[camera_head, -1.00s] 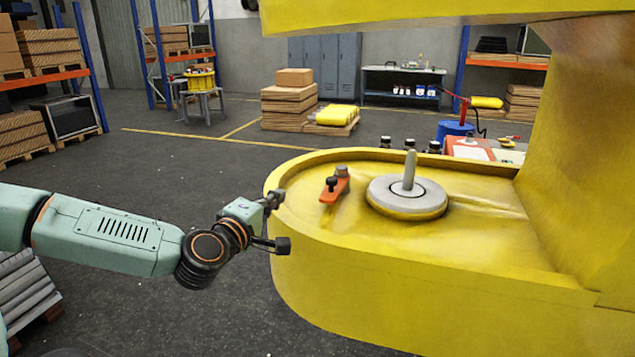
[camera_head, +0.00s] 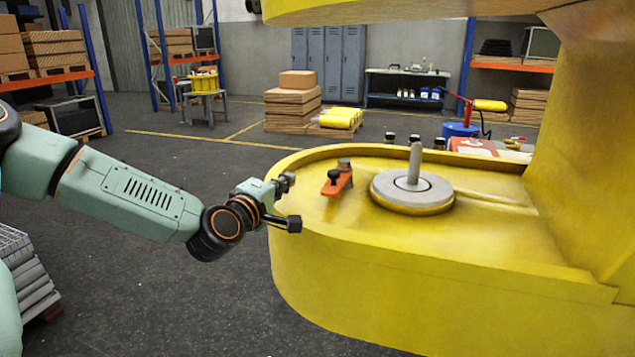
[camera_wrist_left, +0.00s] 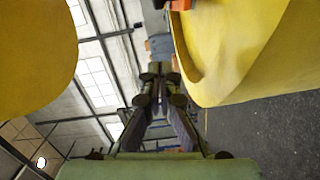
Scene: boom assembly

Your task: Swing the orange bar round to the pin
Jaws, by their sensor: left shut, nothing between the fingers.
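The orange bar (camera_head: 337,184) lies on the yellow boom's rounded end, with a black knob at its near end and a grey bolt at its far end. It points away from the pin (camera_head: 415,160), a grey upright post on a round grey disc (camera_head: 389,193) to its right. My left gripper (camera_head: 286,183) is at the boom's left rim, left of the bar and apart from it. In the left wrist view its fingers (camera_wrist_left: 160,70) meet, shut and empty. A bit of orange (camera_wrist_left: 181,4) shows at that view's top edge. My right gripper is out of view.
The yellow boom's raised rim (camera_head: 290,163) curves between my left arm and the bar. A thick yellow wall (camera_head: 580,130) rises at the right, and a yellow slab overhangs above. Several dark caps (camera_head: 390,137) stand behind the far rim.

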